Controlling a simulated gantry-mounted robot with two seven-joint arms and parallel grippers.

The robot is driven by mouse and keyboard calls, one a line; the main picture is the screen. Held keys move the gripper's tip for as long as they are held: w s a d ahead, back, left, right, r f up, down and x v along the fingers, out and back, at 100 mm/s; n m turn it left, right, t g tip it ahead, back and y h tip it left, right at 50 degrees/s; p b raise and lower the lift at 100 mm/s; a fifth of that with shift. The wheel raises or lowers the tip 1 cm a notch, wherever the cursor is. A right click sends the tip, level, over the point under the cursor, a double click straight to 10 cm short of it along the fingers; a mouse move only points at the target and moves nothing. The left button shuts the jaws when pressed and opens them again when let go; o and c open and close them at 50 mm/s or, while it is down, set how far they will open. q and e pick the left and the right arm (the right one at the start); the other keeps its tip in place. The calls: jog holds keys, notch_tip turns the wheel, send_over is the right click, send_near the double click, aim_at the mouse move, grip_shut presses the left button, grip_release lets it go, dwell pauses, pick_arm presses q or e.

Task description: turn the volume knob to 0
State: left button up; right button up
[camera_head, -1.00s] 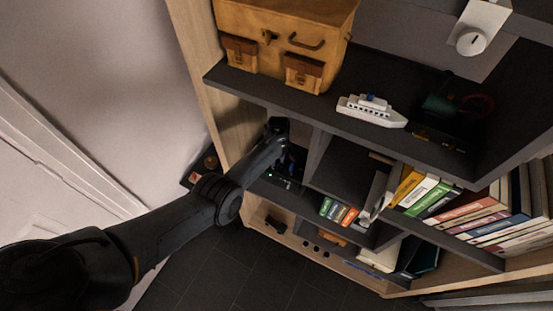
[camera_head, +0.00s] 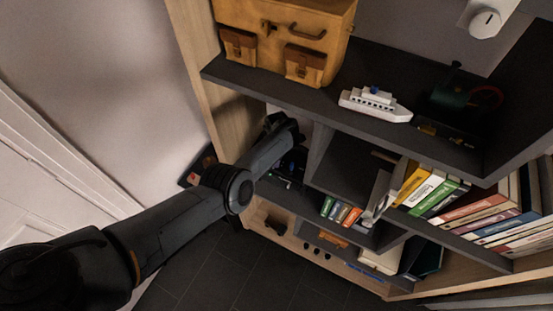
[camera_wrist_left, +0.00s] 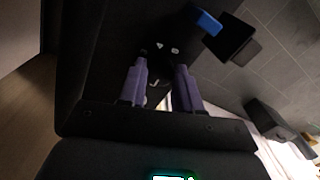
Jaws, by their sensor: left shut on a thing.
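My left gripper (camera_wrist_left: 161,78) shows in the left wrist view as two purple fingers, one on each side of a dark knob (camera_wrist_left: 162,72) with small white marks. The fingers are shut on it, in front of a dark panel (camera_wrist_left: 105,55). The knob's outline and setting are too dark to read. In the head view my left arm reaches into the shelf compartment under the brown bag; its own wrist hides the fingers and the knob. A dark device with a small light (camera_head: 287,183) lies beside the wrist there. My right gripper is not in view.
A shelf board (camera_head: 300,97) is just above my wrist and holds a brown bag (camera_head: 290,30) and a white toy ship (camera_head: 375,103). A wooden side wall (camera_head: 190,70) is at the left. Books (camera_head: 340,210) stand right of the compartment. A white round dial (camera_head: 485,22) is higher up.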

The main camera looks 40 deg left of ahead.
pick_arm(q)
jog(key=shift+n, duration=0.6)
jog(key=o, duration=1)
jog(key=shift+o, duration=0.2)
jog(key=shift+r, duration=0.1)
notch_tip(320, 180, up, 11)
jog(key=p, duration=0.3)
jog(key=shift+w+f+p, duration=0.15)
jog(key=shift+f+p, duration=0.05)
jog(key=shift+p, duration=0.15)
jog(key=shift+a, duration=0.15)
